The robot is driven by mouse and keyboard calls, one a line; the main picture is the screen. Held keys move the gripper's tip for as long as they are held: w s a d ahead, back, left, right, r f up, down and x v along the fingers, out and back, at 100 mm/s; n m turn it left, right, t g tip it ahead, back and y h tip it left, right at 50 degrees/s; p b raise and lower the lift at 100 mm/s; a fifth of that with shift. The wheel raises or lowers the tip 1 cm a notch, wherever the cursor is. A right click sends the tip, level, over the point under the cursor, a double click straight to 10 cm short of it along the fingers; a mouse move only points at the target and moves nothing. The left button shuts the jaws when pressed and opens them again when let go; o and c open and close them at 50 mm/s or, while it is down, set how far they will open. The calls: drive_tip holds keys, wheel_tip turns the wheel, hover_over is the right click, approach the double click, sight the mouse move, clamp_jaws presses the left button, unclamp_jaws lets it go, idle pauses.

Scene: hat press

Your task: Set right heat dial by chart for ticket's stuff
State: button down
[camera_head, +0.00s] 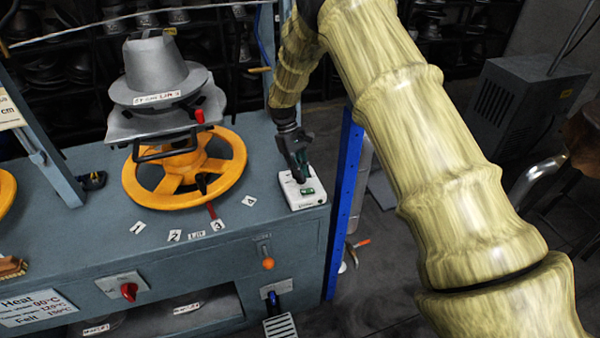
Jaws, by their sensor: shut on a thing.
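My gripper (303,175) points down at a small white box (305,203) on the right end of the grey bench. It is shut on a dark green part (307,191) on top of the box; the fingers partly hide it. A red dial (129,291) sits on a pale plate on the bench front, left of and below my gripper, with nothing touching it. The heat chart (38,307) at lower left shows 90°C, 120°C and, for Felt, what looks like 150°C. A ticket (157,98) is on the grey hat block's brim (160,84); its words are too small to read surely.
A yellow handwheel (236,170) stands under the hat block. Number cards (174,235) lie on the bench (100,230) before it. An orange knob (268,264) and a blue-handled switch (273,298) are on the front. A blue post (343,200) rises right of the box.

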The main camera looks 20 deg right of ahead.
drive_tip(key=shift+w+d+r+m+y, duration=0.1)
drive_tip(key=shift+m+y, duration=0.35)
drive_tip(key=shift+m, duration=0.65)
drive_tip(key=shift+w+r+m+y, duration=0.1)
drive_tip(key=shift+m+y, duration=0.35)
drive_tip(key=shift+m, duration=0.65)
drive_tip(key=c, duration=1.5)
unclamp_jaws()
drive_tip(key=shift+s+f, duration=0.1)
drive_tip(key=shift+s, duration=0.05)
drive_tip(key=shift+v, duration=3.75)
drive_tip(key=shift+f, duration=0.1)
